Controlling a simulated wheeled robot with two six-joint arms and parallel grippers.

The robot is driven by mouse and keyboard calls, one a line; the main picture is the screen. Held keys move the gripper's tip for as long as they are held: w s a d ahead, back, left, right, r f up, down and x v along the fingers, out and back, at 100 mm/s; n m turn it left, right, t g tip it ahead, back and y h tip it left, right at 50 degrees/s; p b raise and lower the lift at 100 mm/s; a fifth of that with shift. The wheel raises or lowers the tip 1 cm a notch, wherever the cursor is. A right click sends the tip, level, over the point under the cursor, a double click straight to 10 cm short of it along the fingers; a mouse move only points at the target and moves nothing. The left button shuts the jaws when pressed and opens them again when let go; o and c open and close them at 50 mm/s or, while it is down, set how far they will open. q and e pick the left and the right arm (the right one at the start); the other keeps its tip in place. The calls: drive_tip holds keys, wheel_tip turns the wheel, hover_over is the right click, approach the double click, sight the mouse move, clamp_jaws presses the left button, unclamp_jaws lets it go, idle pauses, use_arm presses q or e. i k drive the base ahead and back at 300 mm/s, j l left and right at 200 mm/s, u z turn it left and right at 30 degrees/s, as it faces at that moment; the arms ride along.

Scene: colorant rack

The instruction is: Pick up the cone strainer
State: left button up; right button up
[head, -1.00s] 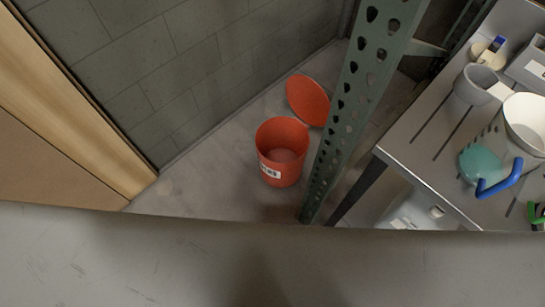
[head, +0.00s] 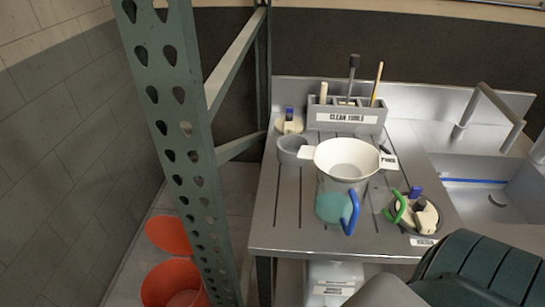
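A white, wide-mouthed round piece with side tabs (head: 347,158), which looks like the cone strainer, sits over a clear vessel (head: 326,188) on the metal counter in the head view. Its lower part is hard to make out through the vessel. A teal round shape (head: 332,208) and a blue handle (head: 351,213) show at the vessel's front. Neither of my grippers is clearly in view.
A grey cup (head: 291,150) stands left of the strainer, a labelled tool holder (head: 345,116) behind, and a bowl of small items (head: 412,216) to the right. A sink (head: 490,195) lies farther right. A green perforated post (head: 180,130) rises at the left.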

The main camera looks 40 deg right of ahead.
sight(345, 160)
drive_tip(key=z, duration=1.7)
drive_tip(key=l+u, duration=0.4)
drive_tip(key=l, duration=0.65)
